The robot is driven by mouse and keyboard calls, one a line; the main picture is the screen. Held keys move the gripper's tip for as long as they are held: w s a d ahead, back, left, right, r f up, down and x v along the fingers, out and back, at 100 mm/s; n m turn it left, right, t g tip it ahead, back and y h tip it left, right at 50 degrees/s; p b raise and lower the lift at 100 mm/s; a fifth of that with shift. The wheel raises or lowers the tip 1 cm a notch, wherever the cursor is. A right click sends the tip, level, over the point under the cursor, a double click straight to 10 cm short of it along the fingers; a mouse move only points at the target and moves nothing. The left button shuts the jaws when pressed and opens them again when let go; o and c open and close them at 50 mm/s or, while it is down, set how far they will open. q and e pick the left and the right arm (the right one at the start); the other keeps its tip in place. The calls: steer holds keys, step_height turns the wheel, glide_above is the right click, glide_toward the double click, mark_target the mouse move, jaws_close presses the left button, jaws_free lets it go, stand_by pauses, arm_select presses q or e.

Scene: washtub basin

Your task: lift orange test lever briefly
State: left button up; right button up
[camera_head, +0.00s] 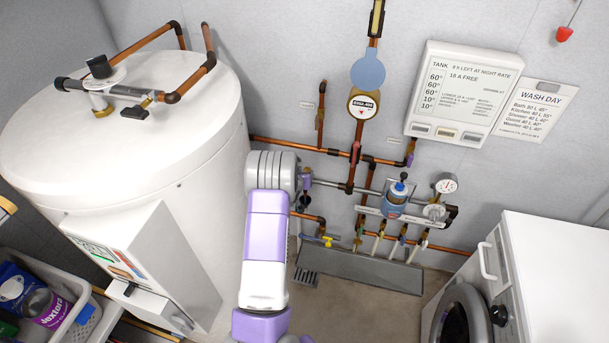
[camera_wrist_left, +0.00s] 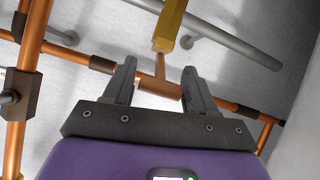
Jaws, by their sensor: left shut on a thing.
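In the left wrist view, an orange-brown T-shaped piece, which looks like the orange test lever (camera_wrist_left: 155,87), sits between the fingers of my left gripper (camera_wrist_left: 161,70). Its short stem runs up to a yellow, brass-like body (camera_wrist_left: 171,25). My left gripper is shut on the lever's crossbar. In the head view, my left arm reaches up the middle to the pipework, and its wrist hides the fingers and the lever. My right gripper is in neither view.
A white tank (camera_head: 130,150) stands close on the left of my arm. Copper pipes, a blue-bodied fitting (camera_head: 396,203) and a gauge (camera_head: 446,184) are to the right. A grey trough (camera_head: 360,270) lies below. A white washing machine (camera_head: 550,270) stands at the right.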

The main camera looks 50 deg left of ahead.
arm_select(q)
steer(key=shift+s+f, duration=0.1)
steer(key=o, duration=1.4)
steer(key=p+v, duration=0.1)
steer(key=v, duration=0.6)
steer(key=shift+s+d+r, duration=0.1)
steer(key=shift+s+r, duration=0.1)
steer(key=shift+r, duration=0.05)
